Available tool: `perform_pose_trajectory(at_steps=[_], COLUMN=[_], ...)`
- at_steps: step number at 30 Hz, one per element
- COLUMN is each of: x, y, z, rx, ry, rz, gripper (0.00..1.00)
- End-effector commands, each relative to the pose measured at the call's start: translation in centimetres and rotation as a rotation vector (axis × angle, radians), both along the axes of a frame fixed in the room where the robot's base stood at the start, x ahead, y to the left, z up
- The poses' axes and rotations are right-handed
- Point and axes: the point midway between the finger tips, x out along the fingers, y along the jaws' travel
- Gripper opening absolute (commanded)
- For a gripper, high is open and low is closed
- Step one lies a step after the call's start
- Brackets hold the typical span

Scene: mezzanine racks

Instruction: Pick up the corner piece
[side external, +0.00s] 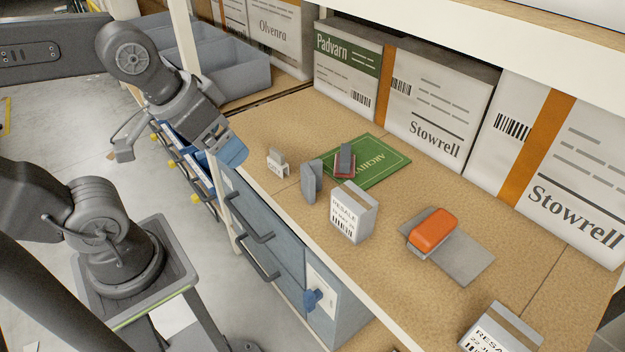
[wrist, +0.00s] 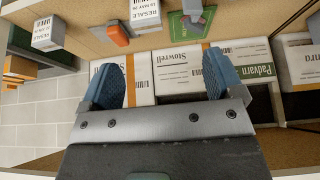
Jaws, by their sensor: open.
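The corner piece (side external: 312,181) looks like a grey upright angled piece on the tan shelf, just left of a white labelled box (side external: 352,212). I cannot make it out surely in the wrist view. My gripper (side external: 230,151) is above the shelf's front edge, to the left of the corner piece and apart from it. In the wrist view its two blue fingers (wrist: 161,78) are spread wide with nothing between them.
A small grey labelled piece (side external: 278,165) stands left of the corner piece. Behind lies a green book (side external: 385,163) with a grey-and-red item (side external: 345,160) on it. An orange block (side external: 433,229) rests on a grey plate (side external: 470,262). Large cartons (side external: 437,105) line the back.

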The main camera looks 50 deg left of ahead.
Motion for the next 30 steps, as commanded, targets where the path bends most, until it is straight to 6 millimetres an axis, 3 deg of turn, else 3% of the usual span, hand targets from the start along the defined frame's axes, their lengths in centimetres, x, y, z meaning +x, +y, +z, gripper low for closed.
perform_pose_trajectory(at_steps=[23, 26, 30], x=[0.3, 1.5, 5.0], y=[0.1, 0.3, 1.0], z=[0.1, 0.3, 0.4], rx=[-0.002, -0.024, -0.088], ry=[0.003, 0.028, 0.097], rz=[0.007, 0.061, 0.226], gripper=[0.89, 0.89, 0.89])
